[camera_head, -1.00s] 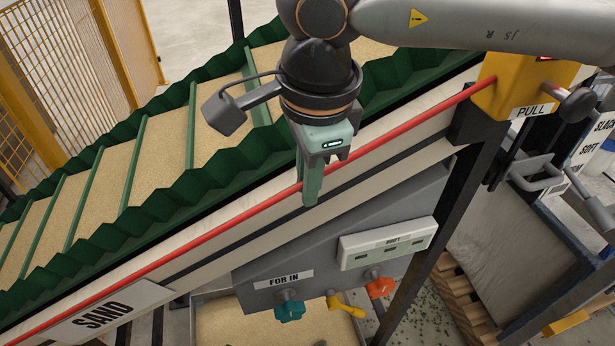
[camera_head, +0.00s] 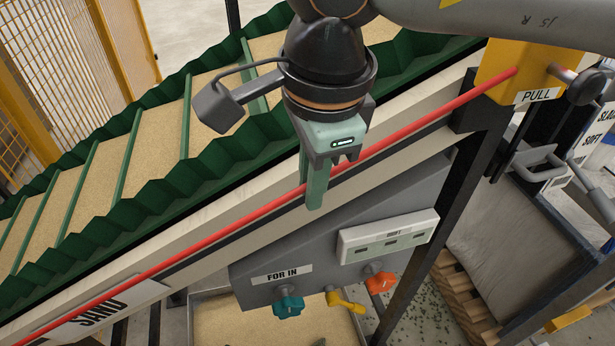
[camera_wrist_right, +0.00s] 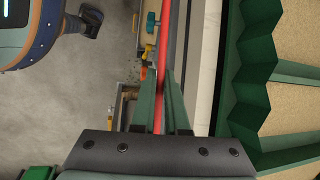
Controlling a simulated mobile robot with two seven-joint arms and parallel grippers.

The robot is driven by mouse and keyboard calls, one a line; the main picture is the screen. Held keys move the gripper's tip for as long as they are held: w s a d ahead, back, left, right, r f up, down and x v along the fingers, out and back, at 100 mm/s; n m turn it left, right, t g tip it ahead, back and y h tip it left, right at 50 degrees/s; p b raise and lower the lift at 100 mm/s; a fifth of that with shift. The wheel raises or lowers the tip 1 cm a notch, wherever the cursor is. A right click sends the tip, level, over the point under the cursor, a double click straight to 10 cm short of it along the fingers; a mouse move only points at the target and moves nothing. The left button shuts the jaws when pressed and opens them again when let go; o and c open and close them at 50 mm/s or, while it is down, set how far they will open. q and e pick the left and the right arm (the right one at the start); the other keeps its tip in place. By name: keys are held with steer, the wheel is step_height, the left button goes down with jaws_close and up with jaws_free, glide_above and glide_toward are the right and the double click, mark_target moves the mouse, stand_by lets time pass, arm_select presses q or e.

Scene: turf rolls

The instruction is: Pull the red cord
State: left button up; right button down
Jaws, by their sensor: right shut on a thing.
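The red cord (camera_head: 417,122) runs in a slanting line along the near side of the conveyor, from the yellow box (camera_head: 505,70) marked PULL at upper right to the lower left. My right gripper (camera_head: 314,200) points down over the conveyor's side rail and is shut on the cord partway along it. In the right wrist view the cord (camera_wrist_right: 163,50) passes between the two green fingers (camera_wrist_right: 161,108). The near finger hides a short piece of the cord in the head view. My left gripper is not in view.
The conveyor (camera_head: 160,150) has green wavy walls and carries sand. Below it is a grey panel (camera_head: 255,258) marked FOR IN, with teal (camera_head: 288,306), yellow (camera_head: 345,302) and orange (camera_head: 381,283) knobs. A dark post (camera_head: 440,220) stands right of the panel. Yellow fencing (camera_head: 60,80) is at far left.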

steer(key=c, duration=0.9)
jaws_free()
steer(key=shift+s, duration=0.15)
steer(key=r, duration=0.4)
steer(key=s+r, duration=0.1)
steer(key=r, duration=0.3)
steer(key=s+d+r, duration=0.1)
steer(key=r, duration=0.3)
steer(key=shift+r, duration=0.2)
